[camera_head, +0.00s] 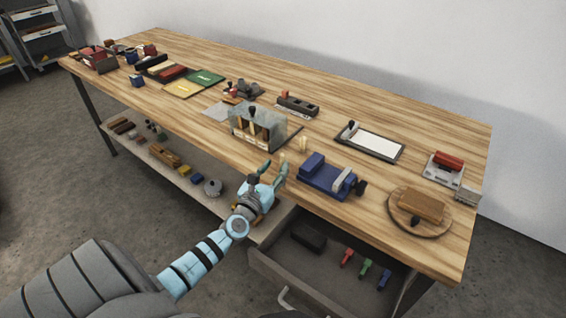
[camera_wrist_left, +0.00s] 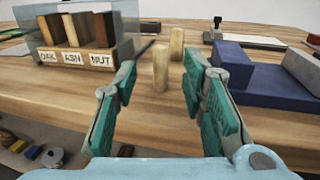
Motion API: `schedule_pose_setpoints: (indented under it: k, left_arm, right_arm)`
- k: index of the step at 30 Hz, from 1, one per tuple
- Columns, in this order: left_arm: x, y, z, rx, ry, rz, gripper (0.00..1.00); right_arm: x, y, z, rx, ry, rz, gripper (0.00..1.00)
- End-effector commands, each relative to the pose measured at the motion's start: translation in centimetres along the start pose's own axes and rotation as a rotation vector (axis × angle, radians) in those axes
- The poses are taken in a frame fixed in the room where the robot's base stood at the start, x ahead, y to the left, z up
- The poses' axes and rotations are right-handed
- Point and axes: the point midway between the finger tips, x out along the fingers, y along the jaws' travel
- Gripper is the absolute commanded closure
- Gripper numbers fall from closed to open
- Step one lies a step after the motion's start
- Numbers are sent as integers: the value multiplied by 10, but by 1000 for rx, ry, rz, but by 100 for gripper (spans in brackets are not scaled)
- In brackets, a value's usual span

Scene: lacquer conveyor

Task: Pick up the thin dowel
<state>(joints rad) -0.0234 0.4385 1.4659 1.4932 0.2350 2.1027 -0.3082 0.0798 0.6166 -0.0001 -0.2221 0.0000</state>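Two pale wooden dowels stand upright on the bench. The nearer one shows in the wrist view (camera_wrist_left: 160,68) and in the head view (camera_head: 282,158); it looks the thinner of the two. The farther, thicker-looking dowel (camera_wrist_left: 177,44) stands just behind it and also shows in the head view (camera_head: 303,143). My left gripper (camera_head: 274,169) is at the bench's front edge, open and empty. In the wrist view its teal fingers (camera_wrist_left: 161,76) lie either side of the nearer dowel, which appears just beyond or between the tips. My right gripper is out of view.
A clear-sided holder (camera_wrist_left: 75,62) with labelled wood pieces stands left of the dowels. A blue vise-like fixture (camera_head: 322,180) is close on the right. Below, an open drawer (camera_head: 318,275) holds colored tools, and a lower shelf (camera_head: 140,150) carries small items.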

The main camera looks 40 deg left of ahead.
Motion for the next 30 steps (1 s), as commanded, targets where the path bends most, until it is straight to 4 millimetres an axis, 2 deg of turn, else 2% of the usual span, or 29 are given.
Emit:
schedule_pose_setpoints:
  k: [6, 9, 15, 17, 22, 30]
  left_arm:
    - [40, 0, -3, 0, -3, -2, 62]
    - [53, -1, -2, -1, -1, -3, 62]
    - [55, -1, 0, 0, 0, -5, 62]
    - [55, -1, 0, 0, 0, -5, 70]
    - [55, -1, 0, 0, 0, -5, 97]
    - [55, -1, 0, 1, 0, -5, 98]
  right_arm:
    - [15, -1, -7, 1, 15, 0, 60]
    - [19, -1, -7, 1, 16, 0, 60]
    - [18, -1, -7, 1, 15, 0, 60]
    - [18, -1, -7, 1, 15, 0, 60]
    - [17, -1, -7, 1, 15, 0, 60]
    - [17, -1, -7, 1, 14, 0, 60]
